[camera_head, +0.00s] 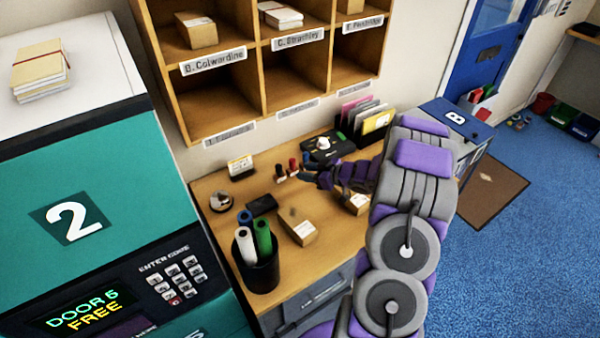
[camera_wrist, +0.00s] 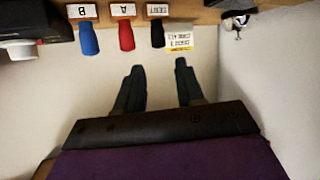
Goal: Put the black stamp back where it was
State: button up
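The black stamp (camera_wrist: 157,33) stands at the end of a row of stamps, beside the red stamp (camera_wrist: 126,37) and the blue stamp (camera_wrist: 88,39). The label by it reads "SENT" in the wrist view, which looks upside down. In the head view the black stamp (camera_head: 280,173) is the leftmost of the row on the desk. My gripper (camera_wrist: 158,67) is open, with nothing between its fingers. Its fingertips point towards the row but are apart from the black stamp. In the head view my gripper (camera_head: 304,174) is low over the desk, close to the stamps.
The wooden desk (camera_head: 325,240) holds a small parcel (camera_head: 298,226), a black cup with paper rolls (camera_head: 257,272), a card stand (camera_head: 241,168) and a dark scale-like device (camera_head: 322,155). Wooden pigeonholes (camera_head: 256,50) are above. A teal locker (camera_head: 100,170) flanks the left.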

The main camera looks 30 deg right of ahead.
notch_tip(320, 180, up, 7)
jog(key=w+d+m+g+h, duration=0.1)
jog(key=w+d+m+h, duration=0.1)
jog(key=h, duration=0.3)
jog(key=s+a+r+m+g+h, duration=0.2)
jog(key=s+a+r+g+h, duration=0.1)
jog(key=s+r+h, duration=0.3)
jog(key=s+a+r+g+y, duration=0.1)
jog(key=s+a+g, duration=0.2)
jog(key=s+a, duration=0.5)
jog(key=s+a+r+m+g+y, duration=0.1)
jog(key=s+a, duration=0.7)
jog(key=s, duration=0.8)
jog(key=s+a+r+m+g+y, duration=0.1)
jog(key=s+a+r+g+y, duration=0.1)
jog(key=s+a+g, duration=0.3)
jog(key=s+a+y, duration=0.1)
jog(key=s+a, duration=0.2)
jog(key=s, duration=0.4)
jog(key=shift+r+g, duration=0.3)
jog(key=shift+r, duration=0.1)
